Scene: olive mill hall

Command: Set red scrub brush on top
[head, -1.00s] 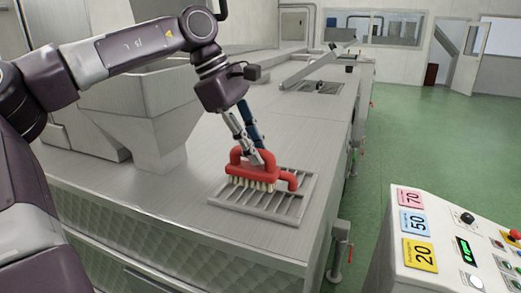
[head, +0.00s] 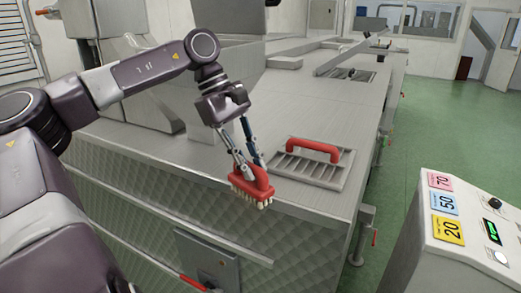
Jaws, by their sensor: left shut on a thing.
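The red scrub brush (head: 252,187) with pale bristles is held in my left gripper (head: 252,164). The gripper's two fingers point down and are shut on the brush's red body. The bristles face down, and the brush appears over the front edge of the steel machine top, left of the grate. I cannot tell how far it is from the surface. The metal grate (head: 296,170) lies on the machine top with a red handle (head: 314,148) along its far side. Nothing rests on the grate. My right gripper is not in view.
The steel machine top (head: 330,98) runs back with clear room behind the grate. A hopper stands behind my left arm. A control panel (head: 468,255) with numbered cards stands at the lower right. A red-handled lever (head: 194,283) shows below the front edge.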

